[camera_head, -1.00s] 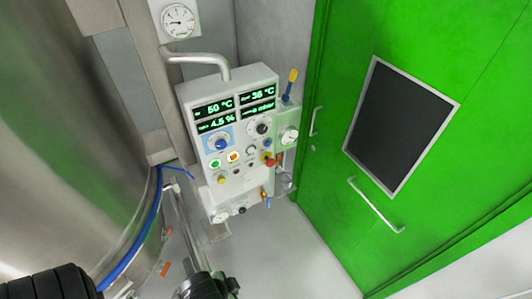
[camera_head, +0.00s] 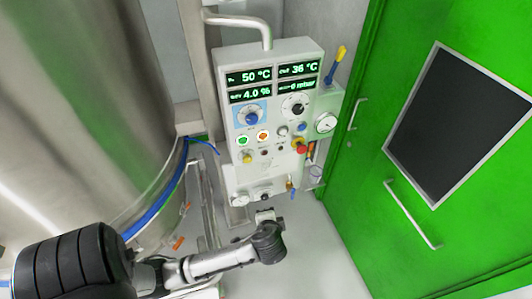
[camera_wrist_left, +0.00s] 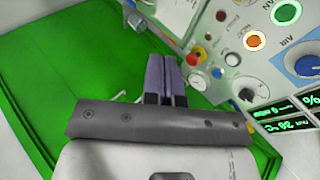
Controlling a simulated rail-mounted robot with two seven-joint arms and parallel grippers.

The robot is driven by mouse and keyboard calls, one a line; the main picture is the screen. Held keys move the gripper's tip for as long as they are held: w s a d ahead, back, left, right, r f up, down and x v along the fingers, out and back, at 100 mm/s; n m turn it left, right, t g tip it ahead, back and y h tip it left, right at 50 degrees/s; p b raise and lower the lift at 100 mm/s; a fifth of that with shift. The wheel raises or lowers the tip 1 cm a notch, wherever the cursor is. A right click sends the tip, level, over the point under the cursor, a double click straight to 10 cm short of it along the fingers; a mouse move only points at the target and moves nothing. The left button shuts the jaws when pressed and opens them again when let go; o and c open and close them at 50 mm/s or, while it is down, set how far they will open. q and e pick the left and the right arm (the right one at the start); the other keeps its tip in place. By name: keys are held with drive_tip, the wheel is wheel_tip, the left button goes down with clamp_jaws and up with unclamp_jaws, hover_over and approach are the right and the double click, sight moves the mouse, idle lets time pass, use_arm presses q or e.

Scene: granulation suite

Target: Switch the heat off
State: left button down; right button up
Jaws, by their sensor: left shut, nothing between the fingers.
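The control panel (camera_head: 277,170) stands on the wall beside the steel vessel, with lit displays reading 50 °C, 36 °C and 4.0 %. An orange-lit button (camera_head: 263,135) sits beside a green-lit button (camera_head: 243,140), below a blue knob (camera_head: 252,118). The wrist view also shows the orange button (camera_wrist_left: 254,41) and green button (camera_wrist_left: 286,14); I cannot read the orange one's label surely. My left gripper (camera_head: 265,213) is below the panel's button rows. In the wrist view the left gripper (camera_wrist_left: 166,80) has its fingers together and empty, apart from the buttons. My right gripper is not in view.
A red knob on yellow (camera_head: 300,145) and a black knob (camera_head: 297,107) are on the panel. A gauge (camera_head: 326,123) and a yellow-handled lever (camera_head: 338,62) stand at its right. The green door (camera_head: 400,50) is right; the steel vessel (camera_head: 90,100) is left.

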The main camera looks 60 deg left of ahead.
use_arm(q)
drive_tip(key=w+a+r+n+g+y+b, duration=0.1)
drive_tip(key=w+a+r+y+b, duration=0.4)
drive_tip(key=w+a+y, duration=0.4)
drive_tip(key=shift+w+a+r+b, duration=0.2)
drive_tip(key=shift+w+a+b, duration=0.4)
drive_tip(key=shift+w+a, duration=0.3)
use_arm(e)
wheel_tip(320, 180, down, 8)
use_arm(q)
drive_tip(key=p, duration=0.3)
approach(264, 137)
drive_tip(key=x, duration=0.7)
drive_tip(key=shift+a, duration=0.25)
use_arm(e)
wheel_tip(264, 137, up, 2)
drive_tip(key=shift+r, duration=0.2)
